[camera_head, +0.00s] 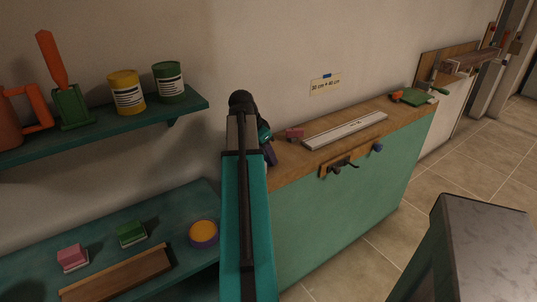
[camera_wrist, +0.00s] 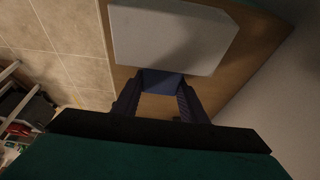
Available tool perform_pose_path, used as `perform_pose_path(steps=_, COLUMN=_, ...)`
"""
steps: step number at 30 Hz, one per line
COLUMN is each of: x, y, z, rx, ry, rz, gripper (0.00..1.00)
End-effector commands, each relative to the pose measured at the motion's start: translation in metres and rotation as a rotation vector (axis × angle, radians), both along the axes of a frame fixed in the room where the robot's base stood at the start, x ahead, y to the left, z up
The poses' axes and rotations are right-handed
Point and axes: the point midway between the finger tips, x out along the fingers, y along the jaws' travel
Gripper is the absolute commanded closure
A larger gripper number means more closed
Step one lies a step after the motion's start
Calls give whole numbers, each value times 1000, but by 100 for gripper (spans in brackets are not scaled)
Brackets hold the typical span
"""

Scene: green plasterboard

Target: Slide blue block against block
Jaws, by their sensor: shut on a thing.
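My gripper (camera_wrist: 160,92) has its two dark fingers closed on a small blue block (camera_wrist: 161,82), which shows between the fingertips in the wrist view. Just beyond it is a large pale grey block (camera_wrist: 172,40) on the wooden bench top. The blue block's far side meets the grey block's near edge in the picture; I cannot tell whether they touch. In the head view my gripper (camera_head: 269,152) is at the bench's left end, mostly hidden by my arm. The blue block cannot be made out there.
The bench (camera_head: 330,225) has a wooden top carrying a red block (camera_head: 294,133) and a long white board (camera_head: 345,130). Clamps and a green item (camera_head: 413,97) are farther right. Shelves (camera_head: 190,108) with cans are left. A grey-topped stand (camera_head: 485,235) is front right.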

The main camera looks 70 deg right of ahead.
Motion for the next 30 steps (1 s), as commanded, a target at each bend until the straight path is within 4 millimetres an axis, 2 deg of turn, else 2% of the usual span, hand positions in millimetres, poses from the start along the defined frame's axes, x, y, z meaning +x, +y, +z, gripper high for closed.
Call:
perform_pose_path(steps=24, x=-1, y=-1, z=0, rx=0, ry=0, rz=0, gripper=84)
perform_pose_path(steps=25, x=-1, y=-1, z=0, rx=0, ry=0, rz=0, gripper=56)
perform_pose_path(steps=28, x=0, y=-1, z=0, rx=0, ry=0, rz=0, gripper=40)
perform_pose_path(steps=30, x=-1, y=-1, z=0, rx=0, ry=0, rz=0, gripper=40)
